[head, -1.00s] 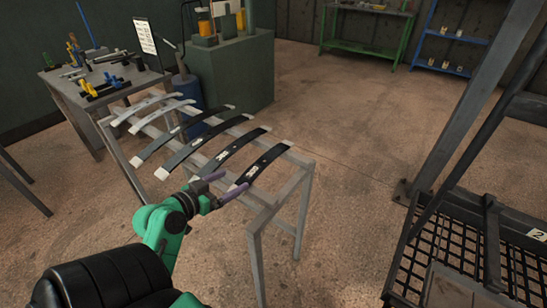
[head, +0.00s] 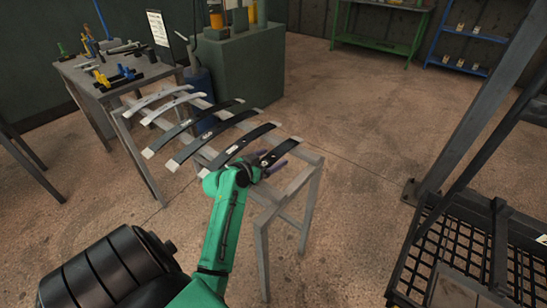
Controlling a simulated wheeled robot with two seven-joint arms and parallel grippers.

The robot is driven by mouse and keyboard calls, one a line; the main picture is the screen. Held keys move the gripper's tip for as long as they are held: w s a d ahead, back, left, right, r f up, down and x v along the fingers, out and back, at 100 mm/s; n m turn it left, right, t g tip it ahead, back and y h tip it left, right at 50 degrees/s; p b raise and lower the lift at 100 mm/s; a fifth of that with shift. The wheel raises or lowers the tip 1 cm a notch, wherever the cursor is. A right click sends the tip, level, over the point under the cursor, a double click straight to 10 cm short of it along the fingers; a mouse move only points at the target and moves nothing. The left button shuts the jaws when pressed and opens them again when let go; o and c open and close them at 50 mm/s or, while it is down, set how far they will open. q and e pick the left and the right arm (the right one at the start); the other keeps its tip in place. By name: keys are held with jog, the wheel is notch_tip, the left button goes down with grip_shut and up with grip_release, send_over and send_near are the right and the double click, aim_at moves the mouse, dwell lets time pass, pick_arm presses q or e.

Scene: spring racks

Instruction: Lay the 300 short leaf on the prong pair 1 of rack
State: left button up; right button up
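Several curved leaves lie across a grey metal stand (head: 312,160), pale ones at the far left and dark ones nearer. Their labels are too small to read, so I cannot tell which is the 300 short leaf. My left gripper (head: 267,161) is at the near end of the closest dark leaf (head: 284,148). Its fingers look apart, one on each side of that leaf; contact is unclear. The hand hides the leaf's near end. My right gripper is out of view. No numbered prong pair can be made out.
A black grid frame (head: 452,254) with grey uprights stands at the right. A workbench (head: 72,72) with tools is at the back left, beside a green cabinet (head: 245,67). Green and blue shelves (head: 475,38) stand at the back. The middle floor is clear.

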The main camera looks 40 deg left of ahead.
aim_at(270, 158)
pick_arm(q)
jog(key=shift+s, duration=0.1)
grip_shut()
jog(key=shift+r, duration=0.7)
notch_tip(270, 158, up, 19)
jog(key=p, duration=0.1)
